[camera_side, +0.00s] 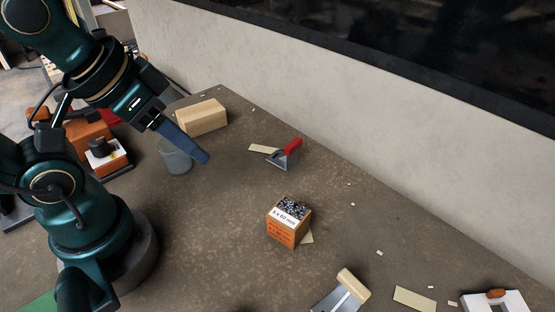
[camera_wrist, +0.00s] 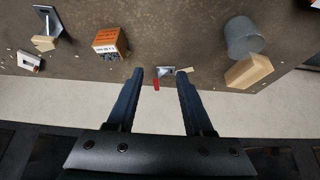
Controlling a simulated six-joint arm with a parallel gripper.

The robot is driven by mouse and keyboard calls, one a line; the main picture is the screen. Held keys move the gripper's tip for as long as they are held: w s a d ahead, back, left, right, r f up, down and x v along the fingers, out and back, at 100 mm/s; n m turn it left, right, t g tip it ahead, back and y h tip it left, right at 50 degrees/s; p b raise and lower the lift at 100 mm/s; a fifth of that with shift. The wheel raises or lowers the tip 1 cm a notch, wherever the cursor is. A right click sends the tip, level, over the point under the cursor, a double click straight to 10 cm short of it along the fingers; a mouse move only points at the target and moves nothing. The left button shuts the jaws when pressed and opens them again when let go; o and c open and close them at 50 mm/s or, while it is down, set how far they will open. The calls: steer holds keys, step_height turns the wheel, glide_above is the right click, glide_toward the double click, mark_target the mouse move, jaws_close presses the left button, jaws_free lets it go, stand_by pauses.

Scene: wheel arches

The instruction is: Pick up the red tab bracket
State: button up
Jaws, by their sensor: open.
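The red tab bracket (camera_side: 285,159) is a grey metal piece with a red tab on top. It sits on the brown worktop near the wall side, right of my gripper (camera_side: 204,157). In the wrist view the bracket (camera_wrist: 166,70) shows small and far off, between the tips of my gripper (camera_wrist: 161,75), with its red tab pointing toward the wall. My blue fingers are spread apart with nothing between them. In the side view they are tilted down, above the worktop and apart from the bracket.
A grey cup (camera_side: 176,158) and a wooden block (camera_side: 202,117) stand near my gripper. An orange screw box (camera_side: 287,228) stands in the middle. A bracket with a wooden tab (camera_side: 341,292) and a white one with an orange tab (camera_side: 495,301) lie nearer. Wood scraps lie about.

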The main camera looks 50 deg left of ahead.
step_height(320, 180, up, 6)
steer(key=r+n+t, duration=0.1)
steer(key=n+t, duration=0.2)
steer(key=t, duration=0.6)
glide_above(287, 148)
steer(key=f+y, duration=0.1)
steer(key=f, duration=0.8)
steer(key=f+m+g+y, duration=0.1)
steer(key=f, duration=0.9)
steer(key=shift+w+f, duration=0.2)
steer(key=shift+f, duration=0.05)
steer(key=shift+x, duration=2.45)
jaws_close()
